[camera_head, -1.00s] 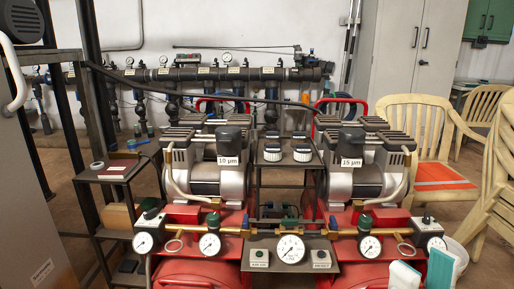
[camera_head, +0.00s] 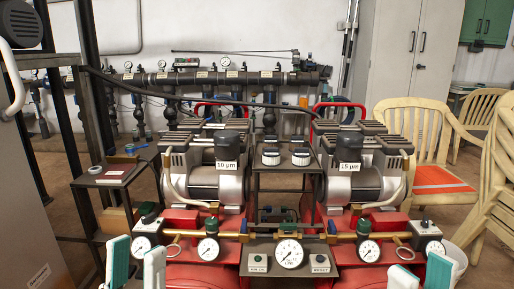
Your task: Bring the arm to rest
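My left gripper (camera_head: 136,250) shows at the bottom left, with two white and teal fingers pointing up and a clear gap between them. It is open and empty, in front of the left pressure gauge. My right gripper (camera_head: 422,266) shows at the bottom right, with its two fingers apart and nothing between them. It is in front of the right end of the compressor unit. Both arms behind the fingers are below the picture edge and hidden.
Two red compressors (camera_head: 218,178) stand ahead, with a brass pipe, several gauges and a large central gauge (camera_head: 289,254). A small side shelf (camera_head: 115,175) stands left. A dark pipe manifold (camera_head: 215,77) runs along the wall. Cream chairs (camera_head: 405,120) stand right.

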